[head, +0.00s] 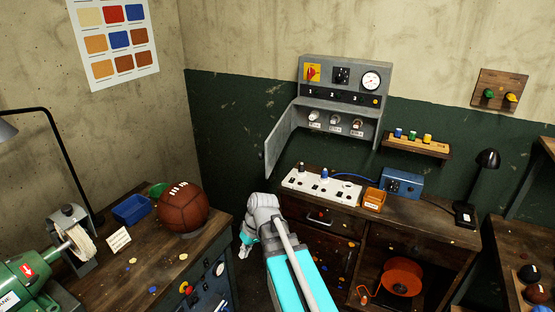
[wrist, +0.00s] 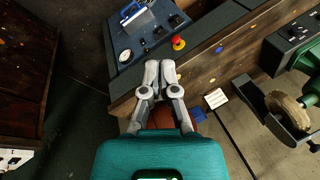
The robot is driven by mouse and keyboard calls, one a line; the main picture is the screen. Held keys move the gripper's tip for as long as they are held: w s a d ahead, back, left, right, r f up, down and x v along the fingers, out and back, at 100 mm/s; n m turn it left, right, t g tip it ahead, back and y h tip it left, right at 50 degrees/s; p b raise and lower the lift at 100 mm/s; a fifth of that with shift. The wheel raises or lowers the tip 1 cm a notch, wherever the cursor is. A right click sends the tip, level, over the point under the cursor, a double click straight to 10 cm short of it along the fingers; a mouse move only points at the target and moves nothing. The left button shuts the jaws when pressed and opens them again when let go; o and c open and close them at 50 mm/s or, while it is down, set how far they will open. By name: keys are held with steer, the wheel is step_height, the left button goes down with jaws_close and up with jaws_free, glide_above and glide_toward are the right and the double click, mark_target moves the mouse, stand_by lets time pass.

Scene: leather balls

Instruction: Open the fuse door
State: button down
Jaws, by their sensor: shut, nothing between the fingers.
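The grey fuse box (head: 345,70) hangs on the back wall in the head view. Its grey door (head: 282,138) stands swung out at the lower left of the box, and fuses (head: 335,119) show in the opening. My gripper (head: 244,246) is low in front of the benches, well below and apart from the door, and partly hidden by my arm. In the wrist view my gripper (wrist: 160,64) has its fingertips together with nothing between them, over the edge of a bench with a dark blue control panel (wrist: 140,42). The fuse box is not in the wrist view.
The left bench (head: 140,250) holds a brown leather ball (head: 182,207), a blue bin (head: 131,209) and a green grinder (head: 35,275). Below the fuse box, the back bench (head: 400,208) carries a white fuse strip (head: 310,190), a blue box (head: 402,182) and a black lamp (head: 487,160).

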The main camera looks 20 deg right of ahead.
steer(key=w+d+r+n+t+y, duration=0.2)
steer(key=w+d+r+y, duration=0.2)
steer(key=w+d, duration=0.3)
steer(key=n+t+y, duration=0.6)
steer(key=t, duration=0.3)
glide_toward(270, 157)
steer(key=v, duration=0.7)
steer(key=shift+a, duration=0.25)
steer(key=shift+w+a, duration=0.15)
steer(key=x, duration=1.4)
steer(key=shift+f, duration=0.1)
